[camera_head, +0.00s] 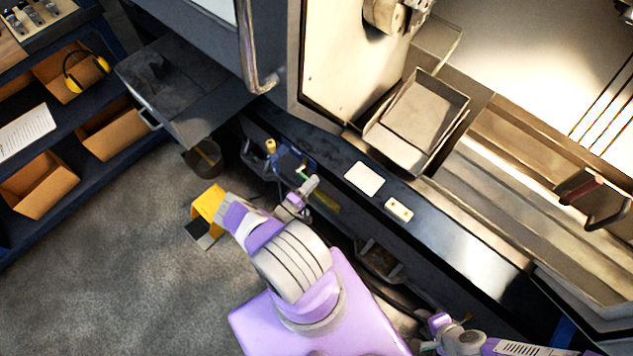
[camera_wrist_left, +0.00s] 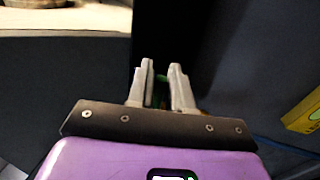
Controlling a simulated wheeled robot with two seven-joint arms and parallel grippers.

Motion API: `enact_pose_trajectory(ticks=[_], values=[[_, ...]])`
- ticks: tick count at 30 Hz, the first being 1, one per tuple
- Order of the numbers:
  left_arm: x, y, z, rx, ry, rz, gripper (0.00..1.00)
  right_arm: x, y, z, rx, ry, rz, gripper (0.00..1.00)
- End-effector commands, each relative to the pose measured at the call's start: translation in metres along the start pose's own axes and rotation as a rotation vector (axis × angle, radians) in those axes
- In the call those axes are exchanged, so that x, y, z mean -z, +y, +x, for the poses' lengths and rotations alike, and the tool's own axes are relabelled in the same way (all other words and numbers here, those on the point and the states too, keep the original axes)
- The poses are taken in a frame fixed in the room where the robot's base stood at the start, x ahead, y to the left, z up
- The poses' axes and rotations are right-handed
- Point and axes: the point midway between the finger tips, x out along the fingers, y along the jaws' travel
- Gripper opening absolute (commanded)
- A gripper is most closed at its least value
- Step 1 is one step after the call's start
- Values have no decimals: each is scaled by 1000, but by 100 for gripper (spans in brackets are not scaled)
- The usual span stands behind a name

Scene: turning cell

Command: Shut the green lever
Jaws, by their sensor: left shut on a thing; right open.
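The green lever (camera_head: 302,175) shows as a small sliver of green by the blue fitting under the machine's front ledge. In the left wrist view, the green lever (camera_wrist_left: 160,91) stands between the two grey fingers. My left gripper (camera_head: 308,183) is shut on it, and the fingers hide most of the lever. The left wrist view shows the same gripper (camera_wrist_left: 163,82) from behind. My right gripper (camera_head: 428,346) is at the bottom edge, low at the machine's front, open and away from the lever.
The machine's dark front ledge carries a white card (camera_head: 363,179) and a small cream block (camera_head: 399,210). A metal tray (camera_head: 452,127) sits above. A yellow object (camera_head: 208,204) stands on the floor at left. A shelf (camera_head: 98,184) with cardboard boxes is further left.

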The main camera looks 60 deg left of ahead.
Motion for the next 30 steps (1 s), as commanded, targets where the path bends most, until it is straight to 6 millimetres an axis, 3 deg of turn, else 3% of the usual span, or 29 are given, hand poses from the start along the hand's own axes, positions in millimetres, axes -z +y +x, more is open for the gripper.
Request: enact_pose_trajectory(ticks=[14, 15, 18, 26, 30], values=[[4, -1, -3, 2, 6, 21, 0, 0, 0, 0, 0, 0, 0, 43], [4, -1, -3, 2, 6, 21, 22, 0, 0, 0, 0, 0, 0, 43], [4, -1, -3, 2, 5, 20, 36, 0, 0, 0, 0, 0, 0, 43], [3, -1, -3, 1, 4, 18, 36, 0, 0, 0, 0, 0, 0, 43], [3, -1, -13, 3, 5, 18, 36, 0, 0, 0, 0, 0, 0, 43]])
